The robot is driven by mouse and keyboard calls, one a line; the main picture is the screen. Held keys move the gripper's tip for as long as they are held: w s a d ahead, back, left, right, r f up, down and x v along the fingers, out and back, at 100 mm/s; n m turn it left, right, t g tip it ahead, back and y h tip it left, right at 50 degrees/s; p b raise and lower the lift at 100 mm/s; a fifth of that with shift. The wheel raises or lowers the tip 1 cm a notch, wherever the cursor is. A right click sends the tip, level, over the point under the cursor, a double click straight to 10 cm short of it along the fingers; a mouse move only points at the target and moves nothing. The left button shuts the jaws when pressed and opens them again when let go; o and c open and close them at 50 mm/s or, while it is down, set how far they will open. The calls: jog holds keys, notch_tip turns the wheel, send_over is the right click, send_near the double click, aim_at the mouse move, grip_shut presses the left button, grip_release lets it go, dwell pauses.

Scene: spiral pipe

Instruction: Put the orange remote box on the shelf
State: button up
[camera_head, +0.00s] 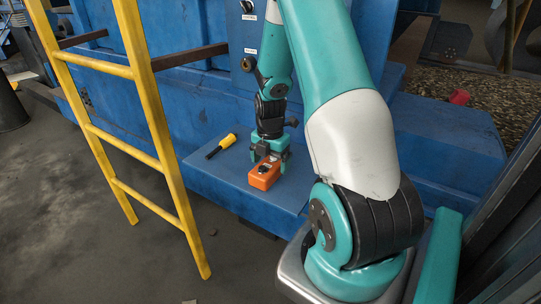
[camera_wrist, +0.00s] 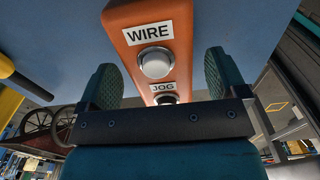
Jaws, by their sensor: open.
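The orange remote box (camera_head: 262,178) lies on a flat blue ledge (camera_head: 215,172) in front of the blue machine. In the wrist view the box (camera_wrist: 125,18) carries a WIRE label with a pale round button, and a JOG label with another button partly hidden by the gripper's dark bar. My gripper (camera_head: 269,160) points down at the far end of the box. In the wrist view its green padded fingers (camera_wrist: 160,72) stand on either side of the box with visible gaps. I cannot tell which surface is the task's shelf.
A yellow-handled tool (camera_head: 222,146) lies on the ledge left of the box. A yellow ladder (camera_head: 150,100) stands at the left. The ledge around the box's near end is clear. A small red object (camera_head: 459,97) sits back right.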

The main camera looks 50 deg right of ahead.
aim_at(270, 162)
notch_tip(270, 162, up, 12)
jog(key=b, duration=0.2)
jog(key=a+r+m+t+y, duration=0.1)
jog(key=a+r+m, duration=0.15)
jog(key=a, duration=0.75)
jog(key=a+r+m+y, duration=0.1)
jog(key=a+r+m, duration=0.15)
jog(key=a, duration=0.75)
jog(key=s+a+r+m+g+y, duration=0.1)
jog(key=s+a+m, duration=0.5)
jog(key=s+a, duration=0.7)
jog(key=a+r+y, duration=0.1)
jog(key=a+r, duration=0.1)
jog(key=a, duration=0.2)
jog(key=shift+s+r+m, duration=0.2)
jog(key=shift+s+m, duration=0.1)
jog(key=shift+m, duration=0.1)
